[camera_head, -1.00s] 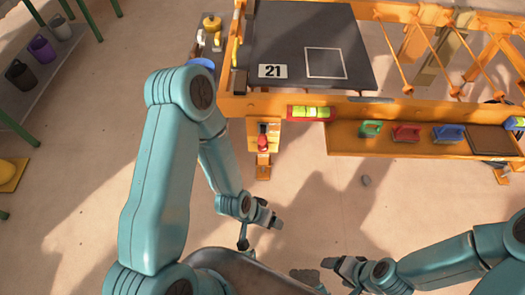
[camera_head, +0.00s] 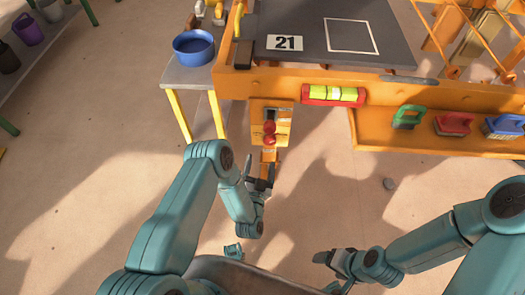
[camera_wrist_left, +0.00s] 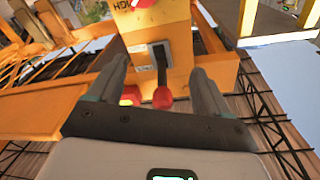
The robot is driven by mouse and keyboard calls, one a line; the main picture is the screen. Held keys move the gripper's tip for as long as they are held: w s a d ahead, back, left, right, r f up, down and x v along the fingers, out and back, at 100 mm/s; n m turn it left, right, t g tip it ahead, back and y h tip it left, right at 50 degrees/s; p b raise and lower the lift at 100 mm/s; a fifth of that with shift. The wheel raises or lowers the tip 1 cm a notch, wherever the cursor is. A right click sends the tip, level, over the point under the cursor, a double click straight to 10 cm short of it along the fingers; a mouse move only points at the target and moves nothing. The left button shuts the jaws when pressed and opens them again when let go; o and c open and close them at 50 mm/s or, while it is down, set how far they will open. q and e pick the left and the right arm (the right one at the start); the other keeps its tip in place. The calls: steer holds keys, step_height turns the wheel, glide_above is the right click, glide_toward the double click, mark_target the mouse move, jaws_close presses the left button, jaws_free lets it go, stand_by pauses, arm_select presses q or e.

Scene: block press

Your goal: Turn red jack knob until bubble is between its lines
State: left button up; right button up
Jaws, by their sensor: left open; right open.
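The left wrist view shows a red ball (camera_wrist_left: 162,98) on a dark lever and a red part (camera_wrist_left: 143,3) higher up. My left gripper (camera_head: 260,173) is open, pointing at the housing just below the knobs; its fingers (camera_wrist_left: 158,75) flank the lever without visible contact. My right gripper (camera_head: 324,271) is open and empty, low in view. The level vial (camera_head: 333,94) is yellow-green in a red frame; its bubble's place between the lines is unclear.
A blue bowl (camera_head: 194,48) stands on a side table at left. Floor before the press is mostly open.

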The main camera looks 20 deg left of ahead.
arm_select(q)
step_height(320, 180, down, 7)
steer(key=s+d+b, duration=0.1)
steer(key=s+b, duration=0.1)
steer(key=b, duration=0.7)
glide_toward(269, 143)
steer(key=shift+g, duration=0.3)
steer(key=w, duration=0.2)
steer(key=w+a, duration=0.1)
steer(key=w, duration=0.5)
steer(key=shift+a+r, duration=0.25)
steer(key=shift+r, duration=0.15)
steer(key=shift+w+a+r, duration=0.1)
steer(key=shift+w, duration=0.5)
arm_select(e)
step_height(269, 143, down, 10)
steer(key=w+d, duration=0.1)
steer(key=shift+f, duration=0.15)
steer(key=shift+w, duration=0.1)
